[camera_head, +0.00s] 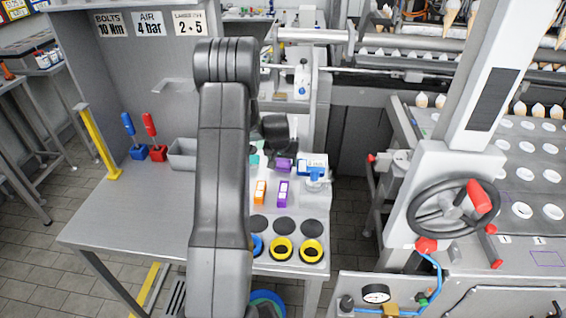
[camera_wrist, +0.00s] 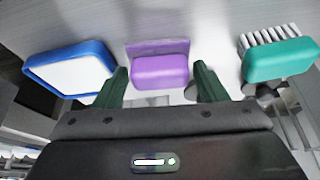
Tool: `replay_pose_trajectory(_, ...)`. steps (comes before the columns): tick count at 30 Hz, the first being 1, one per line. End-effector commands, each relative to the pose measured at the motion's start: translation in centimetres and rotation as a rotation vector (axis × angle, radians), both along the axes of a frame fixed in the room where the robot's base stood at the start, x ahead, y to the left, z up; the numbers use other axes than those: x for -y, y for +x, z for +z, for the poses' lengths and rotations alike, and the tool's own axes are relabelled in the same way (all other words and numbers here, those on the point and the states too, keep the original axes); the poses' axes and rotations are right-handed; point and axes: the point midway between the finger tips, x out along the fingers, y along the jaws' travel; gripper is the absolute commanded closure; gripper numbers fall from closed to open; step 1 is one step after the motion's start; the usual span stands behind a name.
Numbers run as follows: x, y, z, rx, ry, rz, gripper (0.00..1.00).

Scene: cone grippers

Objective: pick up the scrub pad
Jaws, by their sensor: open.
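The scrub pad appears to be the purple block (camera_wrist: 160,70) with a flat purple part behind it, in the wrist view. It lies on the grey tabletop, and also shows in the head view (camera_head: 284,166). My gripper (camera_wrist: 162,84) is open and empty, with one dark green finger at each side of the purple block. I cannot tell from the picture how far the fingertips are above the table. In the head view my arm hides part of the table, and the fingers are not clearly seen.
A teal brush (camera_wrist: 282,60) with white bristles lies right of the pad, and a blue-rimmed white item (camera_wrist: 72,70) lies left. In the head view, orange (camera_head: 260,192) and purple (camera_head: 283,193) boxes and round holders (camera_head: 312,251) stand nearer. A grey bin (camera_head: 182,154) stands left.

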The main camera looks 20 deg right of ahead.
Motion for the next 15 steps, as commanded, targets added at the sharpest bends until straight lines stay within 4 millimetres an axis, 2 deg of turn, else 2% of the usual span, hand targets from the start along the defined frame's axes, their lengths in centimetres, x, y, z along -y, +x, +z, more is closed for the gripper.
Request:
replay_pose_trajectory(10, 0.16, 0.21, -0.57, 0.002, -0.001, -0.001, 0.35)
replay_pose_trajectory(15, 0.16, 0.20, -0.57, 0.001, 0.000, -0.001, 0.63)
